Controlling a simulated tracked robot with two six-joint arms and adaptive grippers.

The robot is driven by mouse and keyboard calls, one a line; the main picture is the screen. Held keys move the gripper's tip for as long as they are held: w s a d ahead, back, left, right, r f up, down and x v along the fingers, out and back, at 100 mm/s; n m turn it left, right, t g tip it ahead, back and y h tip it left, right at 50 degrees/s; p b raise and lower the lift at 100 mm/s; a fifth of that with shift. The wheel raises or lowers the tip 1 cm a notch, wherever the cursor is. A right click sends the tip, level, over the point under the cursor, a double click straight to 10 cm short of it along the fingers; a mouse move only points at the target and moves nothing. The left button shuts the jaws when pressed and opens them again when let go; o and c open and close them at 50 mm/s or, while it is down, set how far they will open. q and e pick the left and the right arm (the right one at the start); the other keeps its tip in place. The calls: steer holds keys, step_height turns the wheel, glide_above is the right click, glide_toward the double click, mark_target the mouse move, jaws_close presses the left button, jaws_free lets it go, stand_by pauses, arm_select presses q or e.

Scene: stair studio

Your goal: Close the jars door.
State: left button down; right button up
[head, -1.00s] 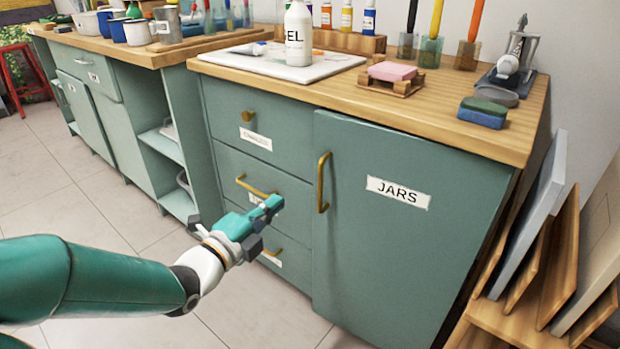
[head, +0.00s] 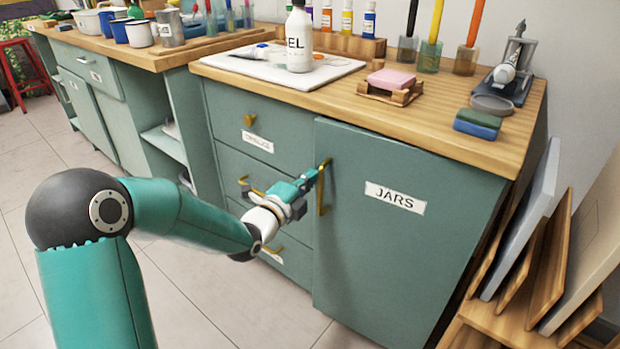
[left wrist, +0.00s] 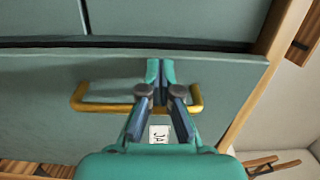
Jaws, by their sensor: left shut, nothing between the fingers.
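The jars door (head: 400,250) is the teal door with the JARS label (head: 395,198), right of the drawers in the head view. It stands almost flush with the cabinet front. In the left wrist view a dark gap runs along the edge of the door (left wrist: 40,70); I cannot tell how far ajar it is. My left gripper (head: 312,176) is shut and empty at the door's brass handle (head: 322,195). In the left wrist view the gripper (left wrist: 160,72) crosses over the handle (left wrist: 103,107), fingertips near the door's edge; contact is unclear. My right gripper is out of view.
Drawers (head: 262,170) with brass pulls sit left of the door, close under my left gripper. The worktop (head: 420,115) above holds a bottle (head: 299,40), a soap dish and sponges. Boards (head: 525,225) lean at the right. The floor in front is clear.

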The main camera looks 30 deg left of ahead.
arm_select(q)
steer(key=shift+w, duration=0.25)
steer(key=w+h, duration=0.1)
steer(key=w+m, duration=0.1)
steer(key=w, duration=0.1)
steer(key=w+h, duration=0.1)
steer(key=shift+w+r+m+h, duration=0.3)
steer(key=shift+b, duration=0.3)
